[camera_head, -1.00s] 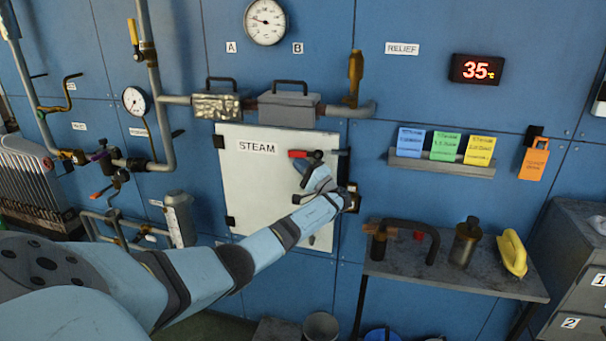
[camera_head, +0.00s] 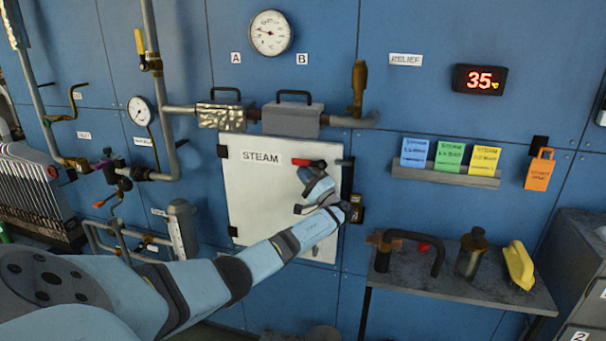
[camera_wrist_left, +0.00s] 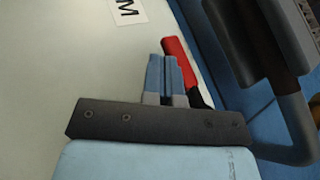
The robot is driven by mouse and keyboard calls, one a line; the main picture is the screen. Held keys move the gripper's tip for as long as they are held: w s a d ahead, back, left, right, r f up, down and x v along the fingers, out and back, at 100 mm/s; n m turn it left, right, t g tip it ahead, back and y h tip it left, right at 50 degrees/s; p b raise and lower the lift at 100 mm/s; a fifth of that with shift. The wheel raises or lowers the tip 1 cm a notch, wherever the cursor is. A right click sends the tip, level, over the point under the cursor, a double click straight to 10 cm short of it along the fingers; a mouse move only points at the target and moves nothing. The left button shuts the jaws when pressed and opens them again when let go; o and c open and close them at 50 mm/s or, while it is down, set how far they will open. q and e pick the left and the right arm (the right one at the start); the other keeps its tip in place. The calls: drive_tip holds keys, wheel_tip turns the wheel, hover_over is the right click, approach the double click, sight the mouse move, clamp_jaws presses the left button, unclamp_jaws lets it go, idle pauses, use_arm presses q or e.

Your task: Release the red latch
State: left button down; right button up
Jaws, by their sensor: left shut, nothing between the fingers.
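The red latch (camera_head: 303,161) lies roughly level near the top right of the white STEAM door (camera_head: 250,190), which looks shut. Its dark part runs right towards the door edge. My left gripper (camera_head: 305,174) is just below the red grip in the head view, with its fingers pressed together and nothing between them. In the left wrist view the blue fingertips (camera_wrist_left: 163,62) are close beside the red latch (camera_wrist_left: 180,62), which is partly hidden behind them. I cannot tell whether they touch. My right gripper is not in view.
A grey-lidded box (camera_head: 291,117) and pipes run above the door. A gauge (camera_head: 270,33) is higher up. A shelf (camera_head: 450,285) with a curved handle, a canister and a yellow brush stands at right. Coloured cards (camera_head: 448,156) hang on the wall. A valve pipe stands at left.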

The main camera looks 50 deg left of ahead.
use_arm(q)
drive_tip(key=b+v, duration=0.1)
drive_tip(key=v, duration=0.6)
drive_tip(key=shift+a, duration=0.1)
idle(0.4)
